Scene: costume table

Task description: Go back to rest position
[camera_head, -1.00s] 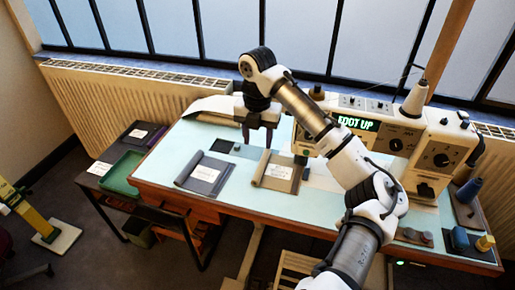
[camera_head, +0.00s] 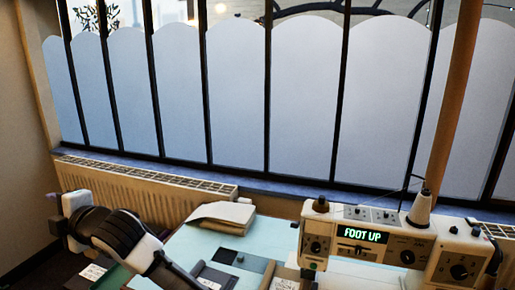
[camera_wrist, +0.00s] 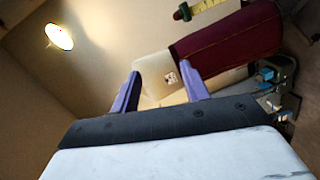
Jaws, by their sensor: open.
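My gripper (camera_wrist: 160,90) shows in the wrist view as two purple fingers, spread apart with nothing held between them. Behind the gap is a pale cream panel with a small dark-and-white mark (camera_wrist: 171,78), farther off and not gripped. In the head view my arm is folded at the lower left, with its black and white wrist part raised beside the radiator. The fingers cannot be made out there. The light blue table top (camera_head: 190,245) shows only in part at the bottom, partly behind my arm.
The sewing machine (camera_head: 390,240) reads "FOOT UP" at right. Folded cream cloth (camera_head: 222,217) and a dark grey piece (camera_head: 213,275) lie on the table. A radiator (camera_head: 150,190) runs below the window. A maroon object (camera_wrist: 225,42) and a lit lamp (camera_wrist: 59,37) show in the wrist view.

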